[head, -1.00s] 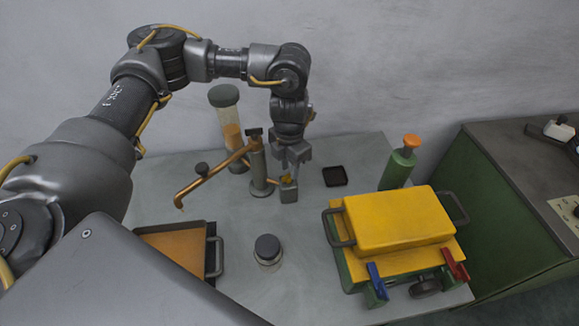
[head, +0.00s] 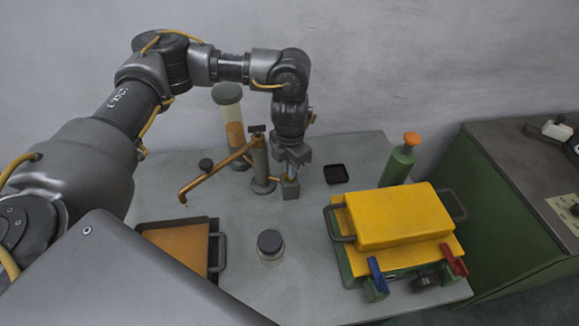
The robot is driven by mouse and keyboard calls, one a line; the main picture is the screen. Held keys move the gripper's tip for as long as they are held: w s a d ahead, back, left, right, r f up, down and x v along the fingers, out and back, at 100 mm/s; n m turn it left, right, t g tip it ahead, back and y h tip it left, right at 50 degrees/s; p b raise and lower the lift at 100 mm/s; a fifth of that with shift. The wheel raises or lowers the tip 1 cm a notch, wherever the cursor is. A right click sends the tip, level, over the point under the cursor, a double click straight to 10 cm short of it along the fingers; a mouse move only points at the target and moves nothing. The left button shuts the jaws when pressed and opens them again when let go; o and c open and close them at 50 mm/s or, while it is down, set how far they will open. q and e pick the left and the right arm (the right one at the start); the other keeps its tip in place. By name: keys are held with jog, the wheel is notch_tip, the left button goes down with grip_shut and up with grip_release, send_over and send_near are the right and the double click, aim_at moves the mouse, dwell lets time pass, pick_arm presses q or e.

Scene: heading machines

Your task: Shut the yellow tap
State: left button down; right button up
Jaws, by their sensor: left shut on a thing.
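The tap is a grey post (head: 261,163) with a copper spout (head: 215,172) reaching down to the left and a dark handle on top. My left gripper (head: 290,178) points down just right of the post. It is shut on a small part at the tap's right side, where a trace of yellow shows between the fingers; the fingers hide most of that part, so its angle cannot be told. A small grey block (head: 290,190) sits right below the fingertips. My right gripper is not in view.
A yellow-lidded box (head: 400,216) with side handles stands at the right, a green bottle (head: 398,163) behind it. A jar (head: 270,246) stands in front, an orange tray (head: 178,248) at the left. A tall container (head: 233,128) and small black dish (head: 336,174) stand behind.

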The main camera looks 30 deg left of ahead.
pick_arm(q)
jog(key=m+b, duration=0.1)
jog(key=m, duration=0.2)
jog(key=shift+f, duration=0.1)
jog(key=shift+m+b, duration=0.3)
jog(key=shift+m, duration=1)
jog(key=shift+d, duration=0.1)
jog(key=c, duration=1.6)
grip_release()
